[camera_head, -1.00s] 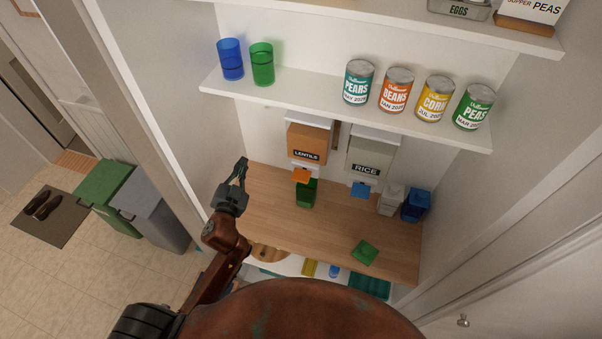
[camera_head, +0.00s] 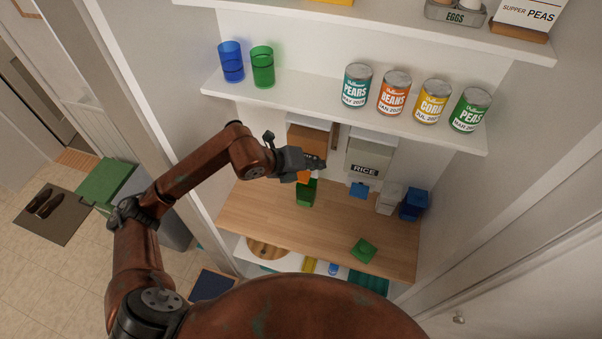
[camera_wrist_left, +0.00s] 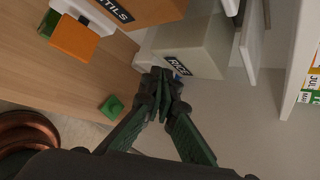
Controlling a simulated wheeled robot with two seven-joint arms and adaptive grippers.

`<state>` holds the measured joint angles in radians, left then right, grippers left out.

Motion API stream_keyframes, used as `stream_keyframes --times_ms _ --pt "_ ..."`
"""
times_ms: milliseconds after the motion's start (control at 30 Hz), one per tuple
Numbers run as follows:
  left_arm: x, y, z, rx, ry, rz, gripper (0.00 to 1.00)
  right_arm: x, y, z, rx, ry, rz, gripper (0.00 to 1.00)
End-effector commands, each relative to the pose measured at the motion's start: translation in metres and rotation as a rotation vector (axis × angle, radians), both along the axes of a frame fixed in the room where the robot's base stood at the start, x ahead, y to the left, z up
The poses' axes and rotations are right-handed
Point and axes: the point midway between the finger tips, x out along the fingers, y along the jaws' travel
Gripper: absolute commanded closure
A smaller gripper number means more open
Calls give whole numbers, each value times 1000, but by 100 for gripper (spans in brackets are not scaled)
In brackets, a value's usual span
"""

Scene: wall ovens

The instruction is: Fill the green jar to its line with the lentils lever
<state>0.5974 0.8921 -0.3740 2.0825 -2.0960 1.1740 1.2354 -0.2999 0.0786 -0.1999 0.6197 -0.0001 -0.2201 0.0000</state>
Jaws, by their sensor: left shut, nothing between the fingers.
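The lentils dispenser (camera_head: 308,139) is an orange-brown box under the middle shelf, with its label partly hidden by my left gripper. Its orange lever (camera_head: 302,177) shows just below the gripper; in the left wrist view the lever (camera_wrist_left: 75,40) is at upper left. The green jar (camera_head: 306,196) stands on the wooden counter under that dispenser; its fill level cannot be seen. My left gripper (camera_head: 319,163) is shut and empty, in front of the lentils dispenser in the head view. In the left wrist view its closed fingertips (camera_wrist_left: 160,90) overlap the rice dispenser's lower edge. My right gripper is not in view.
The rice dispenser (camera_head: 367,158) with a blue lever (camera_head: 359,190) is to the right. A white jar (camera_head: 387,199) and a blue jar (camera_head: 413,205) stand beside it. A green lid (camera_head: 363,250) lies on the counter (camera_head: 260,215). Cans line the shelf (camera_head: 310,98) above.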

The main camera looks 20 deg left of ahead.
Motion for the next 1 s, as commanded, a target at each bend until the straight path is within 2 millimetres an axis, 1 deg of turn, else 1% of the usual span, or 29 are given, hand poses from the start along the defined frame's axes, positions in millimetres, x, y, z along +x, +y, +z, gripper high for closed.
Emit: stream_keyframes --times_ms 33,100,200,300,733,867,1000 --pt "10 18 2 64 -8 46 100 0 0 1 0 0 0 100" --pt "20 38 2 131 -14 105 100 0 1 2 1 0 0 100" --pt "28 57 4 185 -19 159 100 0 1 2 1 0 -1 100" --pt "31 65 4 206 -20 184 100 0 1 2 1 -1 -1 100" --pt "31 66 2 207 -20 185 100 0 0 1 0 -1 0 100" --pt "31 65 -5 207 -20 185 100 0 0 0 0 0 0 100" --pt "31 66 -19 207 -17 184 100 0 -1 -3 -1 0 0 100"
